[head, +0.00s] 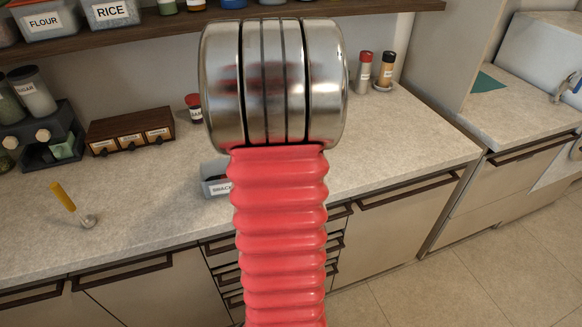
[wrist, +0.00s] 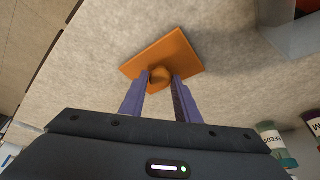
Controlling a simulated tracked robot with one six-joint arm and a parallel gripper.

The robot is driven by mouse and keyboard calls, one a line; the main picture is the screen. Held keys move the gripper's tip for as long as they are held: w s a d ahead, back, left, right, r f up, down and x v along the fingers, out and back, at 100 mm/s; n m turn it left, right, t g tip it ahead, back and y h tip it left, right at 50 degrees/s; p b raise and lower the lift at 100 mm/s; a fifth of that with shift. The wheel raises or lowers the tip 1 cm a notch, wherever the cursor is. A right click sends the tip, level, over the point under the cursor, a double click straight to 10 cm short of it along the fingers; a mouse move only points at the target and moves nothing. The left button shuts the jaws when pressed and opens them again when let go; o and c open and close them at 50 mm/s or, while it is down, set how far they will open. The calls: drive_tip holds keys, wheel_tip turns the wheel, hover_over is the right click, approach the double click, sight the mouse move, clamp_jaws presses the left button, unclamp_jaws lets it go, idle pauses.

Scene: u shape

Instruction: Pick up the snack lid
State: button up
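The snack lid (wrist: 168,52) is a flat orange square plate with a small knob on top. It lies on the grey counter in the wrist view. My gripper (wrist: 160,81) reaches over the near edge of the lid, with its two purple fingers on either side of the knob. The fingers look apart, with the knob between them; firm contact is not visible. In the head view, a box labelled SNACK (head: 216,187) shows partly beside my red arm. My arm hides the lid and my gripper there.
In the wrist view, a grey container (wrist: 298,32) stands at the top right and a SEEDS jar (wrist: 275,143) at the lower right. In the head view, a wooden drawer box (head: 131,133) and a yellow-handled tool (head: 66,200) are on the left. The counter right of my arm is mostly clear.

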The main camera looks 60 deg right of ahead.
drive_tip(key=c, duration=0.6)
wheel_tip(320, 180, up, 10)
idle(0.5)
drive_tip(key=shift+s, duration=0.1)
idle(0.5)
